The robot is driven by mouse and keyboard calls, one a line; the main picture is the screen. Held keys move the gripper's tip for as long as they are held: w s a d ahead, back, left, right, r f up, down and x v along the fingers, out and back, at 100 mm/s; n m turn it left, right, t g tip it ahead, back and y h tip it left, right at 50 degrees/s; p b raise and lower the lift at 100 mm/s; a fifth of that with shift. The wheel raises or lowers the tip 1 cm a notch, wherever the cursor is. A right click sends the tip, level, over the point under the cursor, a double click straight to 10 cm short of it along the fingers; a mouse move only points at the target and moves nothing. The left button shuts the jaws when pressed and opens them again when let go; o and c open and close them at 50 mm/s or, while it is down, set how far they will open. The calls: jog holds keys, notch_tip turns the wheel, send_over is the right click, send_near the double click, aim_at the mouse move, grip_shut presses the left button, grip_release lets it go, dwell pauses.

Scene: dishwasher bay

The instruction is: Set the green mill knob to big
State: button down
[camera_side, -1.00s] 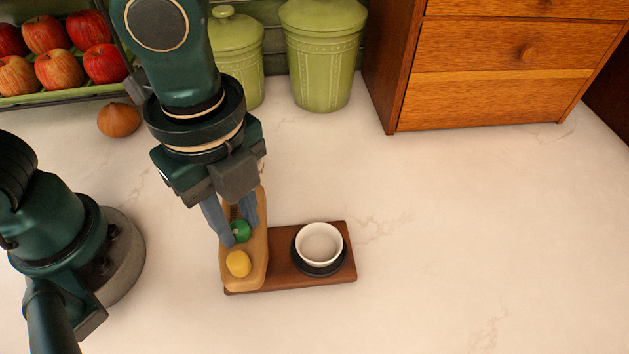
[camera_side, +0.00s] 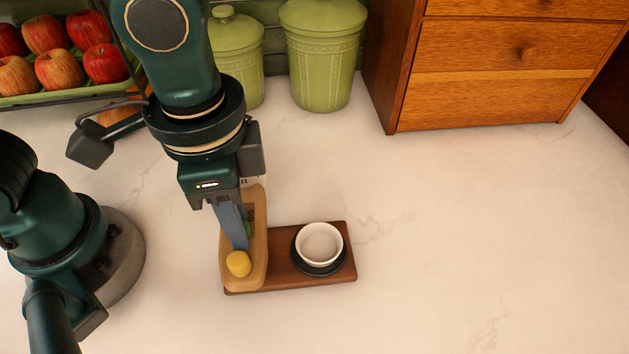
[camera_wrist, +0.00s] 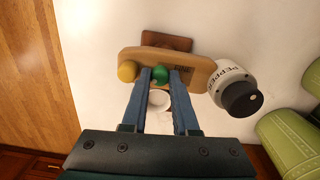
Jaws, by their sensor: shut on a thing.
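In the side view my gripper (camera_side: 240,240) comes down from above, and a finger hides all but a sliver of the green knob.
The panel stands on a brown wooden base (camera_side: 280,278) with a white bowl (camera_side: 319,244) at its right. A white jar marked PEPPER (camera_wrist: 231,75) is close to the panel in the wrist view. Green canisters (camera_side: 322,60) and a drawer cabinet (camera_side: 500,95) stand behind. The right counter is clear.

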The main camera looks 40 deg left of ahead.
jog(key=n, duration=0.6)
jog(key=shift+n, duration=0.3)
jog(key=n, duration=0.6)
jog(key=shift+w, duration=0.1)
dwell(0.3)
jog(key=c, duration=0.7)
grip_release()
jog(key=shift+r, duration=2.6)
